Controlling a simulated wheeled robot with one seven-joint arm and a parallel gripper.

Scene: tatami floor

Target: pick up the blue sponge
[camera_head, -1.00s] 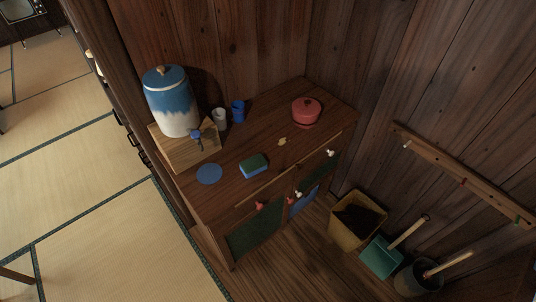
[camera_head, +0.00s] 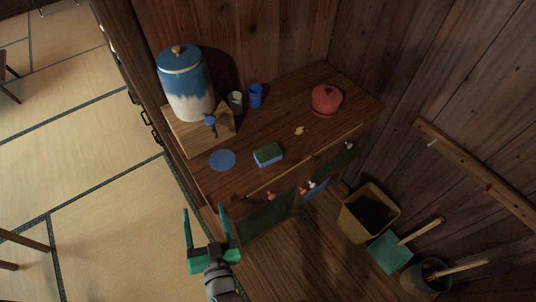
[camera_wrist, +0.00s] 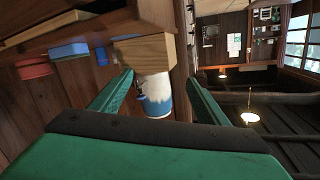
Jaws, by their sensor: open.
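The blue sponge (camera_head: 268,155) has a dark green top and a blue side. It lies flat on the wooden cabinet top (camera_head: 290,148), near the front edge and right of a round blue disc (camera_head: 222,160). My gripper (camera_head: 206,212) is open and empty, in front of the cabinet, lower left of the sponge and apart from it. In the wrist view its two green fingers (camera_wrist: 160,82) are spread with nothing between them up close. A blue block shape shows at the upper left there; I cannot tell surely whether it is the sponge.
A blue-and-white jar (camera_head: 187,88) with a tap stands on a wooden block (camera_head: 186,137). A white cup (camera_head: 235,101), a blue cup (camera_head: 255,95) and a red lidded pot (camera_head: 326,99) stand behind the sponge. Knobs (camera_head: 272,196) stick out from the cabinet front. A bin (camera_head: 352,228) stands to the right.

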